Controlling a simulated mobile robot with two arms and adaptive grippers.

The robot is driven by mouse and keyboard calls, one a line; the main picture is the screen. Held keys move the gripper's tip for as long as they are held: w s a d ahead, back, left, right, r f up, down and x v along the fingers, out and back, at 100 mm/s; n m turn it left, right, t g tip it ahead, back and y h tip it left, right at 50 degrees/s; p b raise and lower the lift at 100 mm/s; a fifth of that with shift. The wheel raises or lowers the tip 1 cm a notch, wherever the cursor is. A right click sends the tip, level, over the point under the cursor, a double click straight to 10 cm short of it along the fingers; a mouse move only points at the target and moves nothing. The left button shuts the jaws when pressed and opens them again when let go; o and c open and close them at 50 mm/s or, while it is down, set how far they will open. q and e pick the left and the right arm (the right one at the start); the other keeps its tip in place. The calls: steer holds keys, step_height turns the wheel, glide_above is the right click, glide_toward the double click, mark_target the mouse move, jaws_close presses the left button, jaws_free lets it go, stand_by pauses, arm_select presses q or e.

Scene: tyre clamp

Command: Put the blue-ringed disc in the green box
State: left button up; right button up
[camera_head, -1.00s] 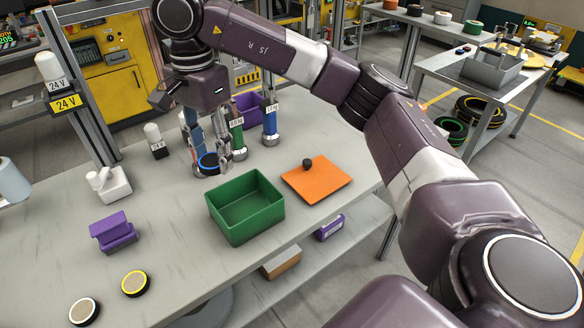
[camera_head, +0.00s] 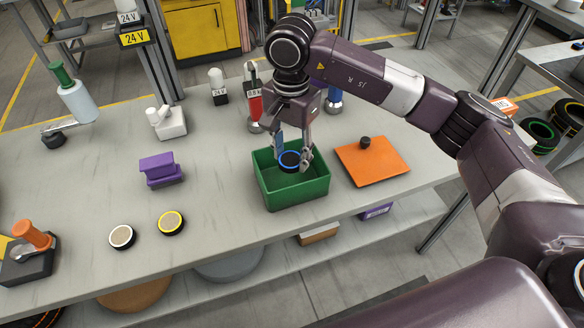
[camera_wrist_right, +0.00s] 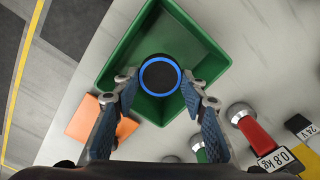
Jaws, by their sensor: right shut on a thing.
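The blue-ringed disc (camera_head: 290,161) is dark with a bright blue rim. My right gripper (camera_head: 292,156) points down and is shut on it. The wrist view shows the disc (camera_wrist_right: 160,76) between the two fingertips (camera_wrist_right: 160,84). The green box (camera_head: 297,193) is an open-topped rectangular tray on the bench. The disc is over the box's opening, within its outline in both views. I cannot tell exactly how far it is above the box floor (camera_wrist_right: 182,42). My left gripper is not in view.
An orange plate (camera_head: 372,163) with a dark knob lies right of the box. Weights with red (camera_head: 254,104) and blue bodies stand behind it.

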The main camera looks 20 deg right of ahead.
mark_target(291, 182)
step_height(291, 182, down, 2)
step_height(291, 182, down, 4)
steer(key=shift+r+p, duration=0.1)
steer(key=shift+p, duration=0.5)
steer(key=shift+f, duration=0.35)
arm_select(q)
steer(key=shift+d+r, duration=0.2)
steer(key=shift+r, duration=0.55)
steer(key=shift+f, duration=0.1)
arm_select(e)
steer(key=shift+f, duration=0.1)
steer(key=shift+f, duration=0.1)
steer(key=o, duration=1.2)
steer(key=shift+c, duration=0.2)
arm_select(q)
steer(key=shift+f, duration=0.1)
